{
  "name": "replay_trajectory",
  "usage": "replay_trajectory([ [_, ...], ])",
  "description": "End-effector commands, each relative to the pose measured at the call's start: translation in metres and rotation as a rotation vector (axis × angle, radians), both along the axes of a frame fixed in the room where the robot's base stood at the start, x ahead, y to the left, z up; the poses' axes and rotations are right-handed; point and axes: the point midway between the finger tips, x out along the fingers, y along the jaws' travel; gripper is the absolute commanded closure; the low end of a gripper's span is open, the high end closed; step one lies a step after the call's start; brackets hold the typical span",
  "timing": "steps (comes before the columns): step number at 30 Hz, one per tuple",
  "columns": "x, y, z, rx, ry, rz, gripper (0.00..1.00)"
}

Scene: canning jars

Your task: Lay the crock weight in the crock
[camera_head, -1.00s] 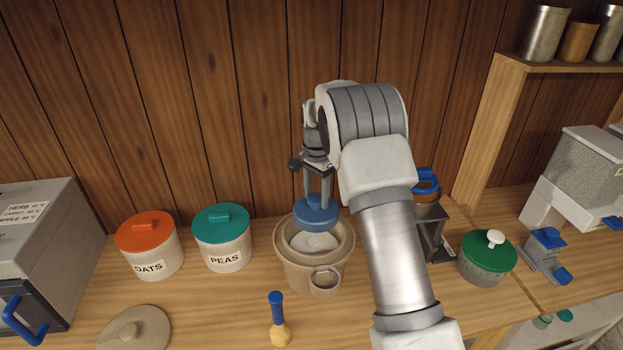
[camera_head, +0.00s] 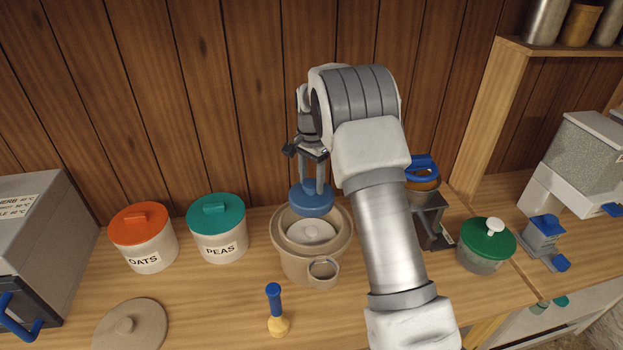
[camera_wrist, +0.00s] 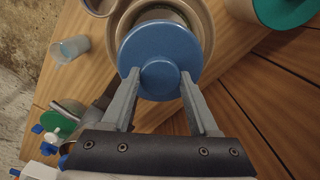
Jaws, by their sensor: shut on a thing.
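The crock (camera_head: 296,268) is a beige pot with a ring at its front, standing on the counter near the wall. A pale round piece (camera_head: 310,233) shows inside it. My gripper (camera_head: 318,182) is shut on the knob of a blue disc (camera_head: 311,200), which I take to be the crock weight. The disc hangs roughly level over the back of the crock's mouth and hides part of the rim. In the wrist view the blue disc (camera_wrist: 155,50) has its knob between my fingers (camera_wrist: 160,85), and the crock rim (camera_wrist: 207,35) shows behind it.
Canisters marked OATS (camera_head: 146,252) and PEAS (camera_head: 222,242) stand left of the crock. A beige lid (camera_head: 105,325) and a blue-handled tool (camera_head: 276,310) lie or stand in front. A green-lidded jar (camera_head: 485,245) stands right. The plank wall is close behind.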

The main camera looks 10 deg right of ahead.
Motion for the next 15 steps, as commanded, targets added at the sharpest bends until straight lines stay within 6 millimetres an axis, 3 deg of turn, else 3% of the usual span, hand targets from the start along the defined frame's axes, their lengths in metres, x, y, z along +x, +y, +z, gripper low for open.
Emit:
replay_trajectory([
  [15, 0.001, 0.0, -0.039, 0.0, -0.003, 0.0, 1.0],
])
